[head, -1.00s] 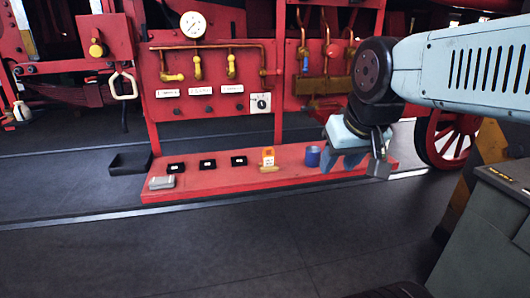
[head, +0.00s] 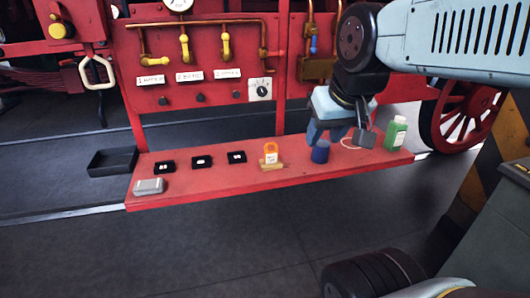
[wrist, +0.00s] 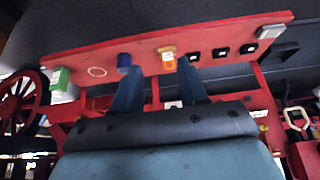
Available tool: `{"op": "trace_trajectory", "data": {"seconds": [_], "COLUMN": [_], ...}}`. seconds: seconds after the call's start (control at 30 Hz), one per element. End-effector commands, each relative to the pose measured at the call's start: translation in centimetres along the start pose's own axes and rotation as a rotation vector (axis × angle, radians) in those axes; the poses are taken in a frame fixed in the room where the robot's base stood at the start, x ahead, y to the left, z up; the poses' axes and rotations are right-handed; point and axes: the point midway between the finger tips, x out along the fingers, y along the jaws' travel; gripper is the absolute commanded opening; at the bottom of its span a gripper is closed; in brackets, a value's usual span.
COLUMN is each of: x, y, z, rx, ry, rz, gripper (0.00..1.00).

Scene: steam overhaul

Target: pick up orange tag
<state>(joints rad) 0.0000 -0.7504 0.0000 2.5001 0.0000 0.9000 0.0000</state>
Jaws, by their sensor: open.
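The orange tag (head: 271,151) stands upright on a small tan base (head: 271,164) on the red shelf (head: 215,185). It has a white label on its front. In the wrist view the tag (wrist: 167,54) appears upside down, beyond the gap between my fingers. My gripper (head: 330,138) is open and empty, pointing down above the shelf, to the right of the tag and apart from it. In the wrist view my gripper (wrist: 158,78) shows its two blue fingers spread.
A blue cup (head: 320,153) stands between the tag and my gripper's side of the shelf. Several small black trays (head: 202,161) and a grey box (head: 149,187) sit left. A black bin (head: 112,162) lies beyond the left end.

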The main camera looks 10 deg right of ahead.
Motion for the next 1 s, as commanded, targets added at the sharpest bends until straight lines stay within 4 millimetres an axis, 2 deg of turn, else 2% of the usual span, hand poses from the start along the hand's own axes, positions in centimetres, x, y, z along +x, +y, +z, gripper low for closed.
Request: {"op": "trace_trajectory", "data": {"seconds": [0.03,0.17,0.27,0.43,0.77,1.0], "x": [0.0,0.3,1.1,3.7,10.8,17.4], "y": [0.0,0.0,-0.1,-0.3,-0.4,-0.5], "z": [0.0,-0.7,-2.0,-5.6,-12.5,-16.4], "rx": [0.0,0.0,0.001,0.005,0.007,0.007], "ry": [0.0,-0.004,-0.011,-0.028,-0.058,-0.078], "rz": [0.0,-0.002,-0.006,-0.014,-0.022,-0.017], "gripper": [0.47,0.6,0.69,0.85,0.85,0.85]}}
